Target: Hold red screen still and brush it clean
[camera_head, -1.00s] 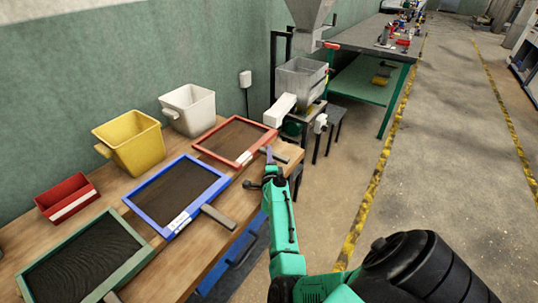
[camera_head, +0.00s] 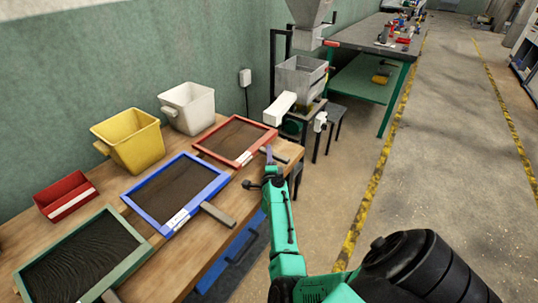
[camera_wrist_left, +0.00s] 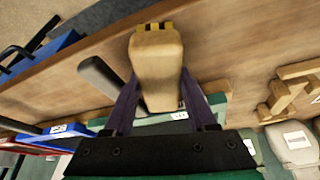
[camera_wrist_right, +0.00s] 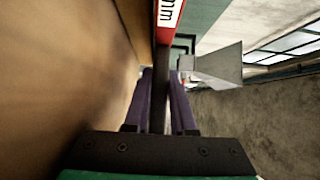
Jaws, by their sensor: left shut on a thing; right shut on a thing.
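The red screen (camera_head: 218,150), a red frame around dark mesh, lies flat on the wooden bench at its far right end. My right gripper (camera_head: 268,168) is at its near side, shut on the screen's dark handle. The right wrist view shows the handle (camera_wrist_right: 160,92) between the fingers and the red frame with its white label (camera_wrist_right: 168,14) just beyond. My left gripper (camera_wrist_left: 160,90) is shut on a wooden brush (camera_wrist_left: 157,65) with a yellow and black end, above the bench. The left gripper is outside the head view. Any residue on the red mesh is too small to tell.
A blue screen (camera_head: 215,180) and a green screen (camera_head: 143,256) lie left of the red one. Yellow (camera_head: 130,142), white (camera_head: 188,107) and red (camera_head: 67,197) bins stand along the wall. A hopper machine (camera_head: 300,77) stands beyond the bench's right end.

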